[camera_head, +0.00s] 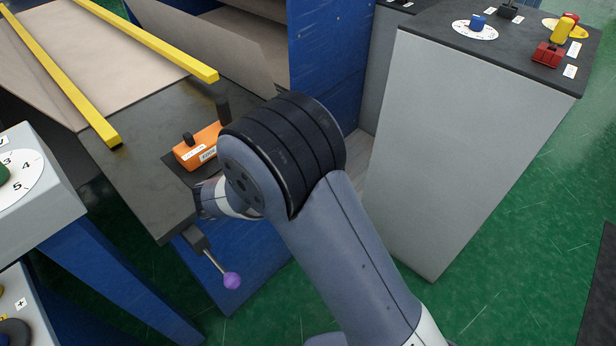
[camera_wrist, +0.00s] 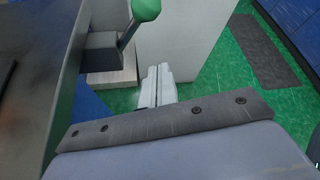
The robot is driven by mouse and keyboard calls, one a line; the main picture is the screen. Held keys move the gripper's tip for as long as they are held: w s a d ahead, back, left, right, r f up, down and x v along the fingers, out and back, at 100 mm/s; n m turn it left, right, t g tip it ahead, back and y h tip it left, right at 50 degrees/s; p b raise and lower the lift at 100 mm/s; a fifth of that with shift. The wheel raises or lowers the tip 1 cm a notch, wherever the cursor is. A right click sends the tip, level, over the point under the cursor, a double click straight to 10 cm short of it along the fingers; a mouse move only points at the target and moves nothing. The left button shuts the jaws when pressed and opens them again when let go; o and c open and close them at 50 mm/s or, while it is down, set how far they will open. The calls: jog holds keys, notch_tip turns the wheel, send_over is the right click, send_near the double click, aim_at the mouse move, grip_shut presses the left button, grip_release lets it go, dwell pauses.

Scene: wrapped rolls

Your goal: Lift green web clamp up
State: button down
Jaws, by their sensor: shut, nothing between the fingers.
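The green web clamp shows in the wrist view as a lever with a rounded green knob (camera_wrist: 146,9) at the top, its dark arm running down to a grey block (camera_wrist: 104,50). My gripper (camera_wrist: 158,72) is in the wrist view, its two pale fingers together and empty, below and to the right of the block. They look apart from the lever, though the depth is hard to tell. In the head view my arm covers the middle, and neither the green knob nor my fingertips show.
In the head view, a lever with a purple ball (camera_head: 232,281) hangs from the dark table's (camera_head: 135,180) front edge. Yellow bars (camera_head: 150,40) lie behind. A grey cabinet (camera_head: 470,130) stands right. Green floor is open at lower right.

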jog(key=shift+v, duration=1.1)
jog(key=shift+d, duration=0.1)
jog(key=w+d+f+m+t+y+b, duration=0.3)
jog(key=d+f+b, duration=0.5)
jog(key=b, duration=1.4)
jog(key=w+f+m+y, duration=0.1)
jog(key=w+m, duration=0.1)
jog(key=m, duration=0.1)
jog(key=shift+d+t+b, duration=0.25)
jog(key=shift+t+b, duration=0.05)
jog(key=shift+b, duration=0.1)
jog(key=shift+w+f, duration=0.1)
